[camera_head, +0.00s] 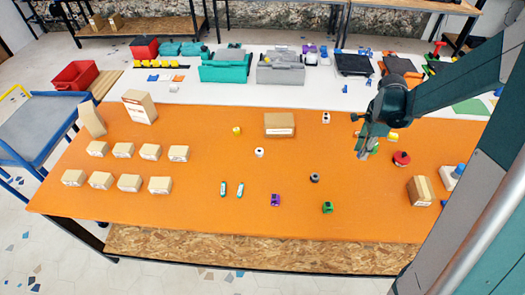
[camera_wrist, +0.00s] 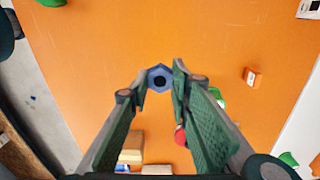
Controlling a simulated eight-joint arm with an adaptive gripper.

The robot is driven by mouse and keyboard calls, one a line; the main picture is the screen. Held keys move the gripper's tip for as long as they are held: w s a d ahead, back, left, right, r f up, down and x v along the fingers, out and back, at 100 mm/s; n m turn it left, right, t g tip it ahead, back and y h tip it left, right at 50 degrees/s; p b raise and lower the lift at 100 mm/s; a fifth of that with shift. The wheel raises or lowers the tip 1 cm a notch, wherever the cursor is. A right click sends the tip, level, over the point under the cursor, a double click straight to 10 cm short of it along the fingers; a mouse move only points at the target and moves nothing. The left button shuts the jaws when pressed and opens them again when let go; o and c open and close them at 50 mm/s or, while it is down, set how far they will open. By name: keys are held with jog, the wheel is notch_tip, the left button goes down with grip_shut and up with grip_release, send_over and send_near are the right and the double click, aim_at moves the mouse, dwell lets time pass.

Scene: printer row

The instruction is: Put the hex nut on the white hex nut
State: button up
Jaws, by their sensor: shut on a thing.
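My gripper (camera_head: 366,154) is at the right part of the orange table in the head view. In the wrist view my gripper (camera_wrist: 160,76) is shut on a blue hex nut (camera_wrist: 161,78) with a dark hole, held between the fingertips. In the head view the held nut is small and hard to make out at the fingertips. A small white piece with a dark hole (camera_head: 259,153), which looks like the white hex nut, lies near the table's middle, left of my gripper and apart from it. Another small white piece (camera_head: 326,118) lies farther back.
A dark grey nut-like piece (camera_head: 314,177), a green block (camera_head: 327,207) and a purple block (camera_head: 275,200) lie toward the front. A red round piece (camera_head: 401,159) and a cardboard box (camera_head: 420,190) are at the right. Another cardboard box (camera_head: 279,124) stands behind the white piece.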

jog(key=w+a+r, duration=0.1)
jog(key=w+a, duration=0.2)
jog(key=a, duration=0.7)
jog(key=w+a, duration=0.4)
jog(key=a, duration=0.6)
jog(key=r, duration=0.2)
send_over(259, 151)
jog(key=shift+f+n+p, duration=0.25)
jog(key=shift+n+p, duration=0.15)
jog(key=shift+f, duration=3.1)
jog(key=shift+f, duration=0.1)
jog(key=shift+f+b, duration=0.4)
jog(key=shift+f, duration=1.4)
jog(key=shift+f, duration=0.1)
